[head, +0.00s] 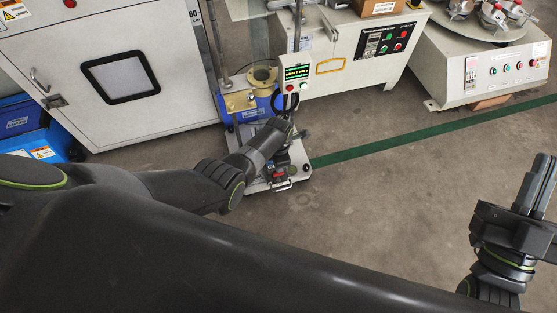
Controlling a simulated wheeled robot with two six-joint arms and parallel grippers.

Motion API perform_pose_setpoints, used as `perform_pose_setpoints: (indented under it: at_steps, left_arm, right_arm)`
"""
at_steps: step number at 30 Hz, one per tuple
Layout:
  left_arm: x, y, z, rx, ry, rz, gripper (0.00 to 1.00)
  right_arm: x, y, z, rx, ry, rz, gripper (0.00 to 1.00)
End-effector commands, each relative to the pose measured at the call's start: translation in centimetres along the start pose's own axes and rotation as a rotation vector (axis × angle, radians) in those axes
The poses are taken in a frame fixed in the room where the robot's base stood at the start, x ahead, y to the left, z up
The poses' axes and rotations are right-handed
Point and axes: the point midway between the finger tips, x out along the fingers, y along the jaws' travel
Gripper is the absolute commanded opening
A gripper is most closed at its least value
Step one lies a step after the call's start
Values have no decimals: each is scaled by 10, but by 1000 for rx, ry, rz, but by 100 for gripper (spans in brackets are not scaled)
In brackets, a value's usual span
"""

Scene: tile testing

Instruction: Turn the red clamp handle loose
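A small red part (278,175), which looks like the clamp handle, sits low on the front of the test stand's base plate (262,185). My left arm reaches in from the left, and its gripper (298,130) is over the stand, just above and behind the red part. Its fingers are dark and small against the stand, so I cannot tell whether they are open or touch anything. My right gripper (542,183) is at the right edge, far from the stand, with its fingers close together and nothing visible between them.
A control box (296,77) with a lit display stands above the stand. A white cabinet (120,75) is at left, with blue bins (30,125) beside it. Other machines (375,45) stand behind. The grey floor with a green line (420,132) is clear at right.

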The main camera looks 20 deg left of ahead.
Motion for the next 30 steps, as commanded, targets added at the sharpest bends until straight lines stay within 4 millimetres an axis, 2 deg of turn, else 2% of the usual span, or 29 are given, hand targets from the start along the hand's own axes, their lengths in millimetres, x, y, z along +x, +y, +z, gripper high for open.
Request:
perform_pose_setpoints:
  at_steps: [16, 30]
  left_arm:
    - [-9, 0, 0, 0, 0, 0, 20]
    - [-9, 0, 0, 0, 0, 0, 20]
  right_arm:
    - [-13, 2, 53, 49, -314, 9, 0]
    - [-15, 2, 58, 54, -345, 10, 0]
